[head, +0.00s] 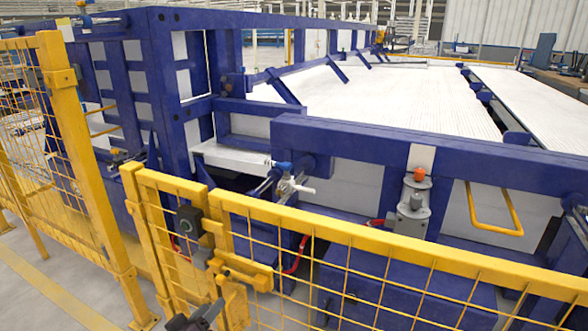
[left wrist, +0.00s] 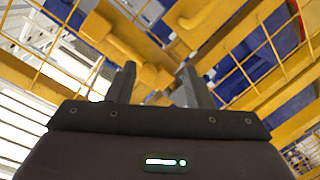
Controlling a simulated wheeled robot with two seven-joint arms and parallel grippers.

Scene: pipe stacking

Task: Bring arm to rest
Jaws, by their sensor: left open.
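My left gripper (head: 197,318) shows at the bottom edge of the head view, just below the latch of the yellow gate; only its dark fingers are in the picture. In the left wrist view my left gripper (left wrist: 157,75) has its two grey fingers apart, with nothing held between them. Yellow fence bars lie close beyond the fingertips there; I cannot tell whether they touch. My right gripper is in neither view.
A yellow mesh fence (head: 400,258) crosses the front, with a yellow latch (head: 240,270) and a dark box (head: 188,222) on it. Behind stands a large blue frame machine (head: 345,138) with white pipes (head: 385,95). Bare floor (head: 40,290) shows at the lower left.

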